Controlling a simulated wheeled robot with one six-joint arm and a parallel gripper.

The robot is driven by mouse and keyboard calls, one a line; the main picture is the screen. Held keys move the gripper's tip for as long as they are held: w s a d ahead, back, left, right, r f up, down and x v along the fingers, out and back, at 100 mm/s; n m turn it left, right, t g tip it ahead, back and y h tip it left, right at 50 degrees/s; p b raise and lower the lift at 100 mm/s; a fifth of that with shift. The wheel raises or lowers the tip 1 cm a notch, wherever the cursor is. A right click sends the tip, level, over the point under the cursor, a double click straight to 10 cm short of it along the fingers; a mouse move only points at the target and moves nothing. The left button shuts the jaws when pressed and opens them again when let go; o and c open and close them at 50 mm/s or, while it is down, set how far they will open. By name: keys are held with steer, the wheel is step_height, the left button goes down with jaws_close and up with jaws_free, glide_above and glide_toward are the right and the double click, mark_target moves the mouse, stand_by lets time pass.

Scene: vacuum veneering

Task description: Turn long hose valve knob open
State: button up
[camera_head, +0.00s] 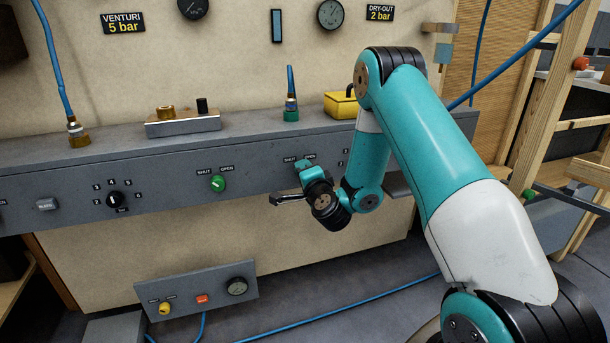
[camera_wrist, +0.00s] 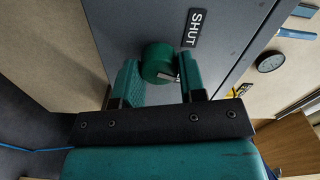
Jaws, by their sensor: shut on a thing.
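The dark green valve knob (camera_wrist: 158,58) sits on the grey panel, beside a SHUT label (camera_wrist: 194,27) in the wrist view. My gripper (camera_wrist: 160,78) has its two teal fingers on either side of the knob, shut on it. A pale pointer mark shows on the knob's edge; its exact angle to the labels is hard to tell. In the head view, my gripper (camera_head: 304,166) is at the panel's front face, just below the SHUT and OPEN labels, and hides the knob there.
A brighter green knob (camera_head: 218,184), with its own SHUT and OPEN labels, is to the left. A black selector dial (camera_head: 115,200) is further left. A green-based hose fitting (camera_head: 291,114) and a yellow box (camera_head: 342,105) stand on the ledge above. A lower control box (camera_head: 197,290) is below.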

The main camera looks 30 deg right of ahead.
steer(key=m, duration=0.5)
steer(key=shift+f+b, duration=0.15)
steer(key=shift+b, duration=0.15)
stand_by(0.4)
steer(key=o, duration=0.9)
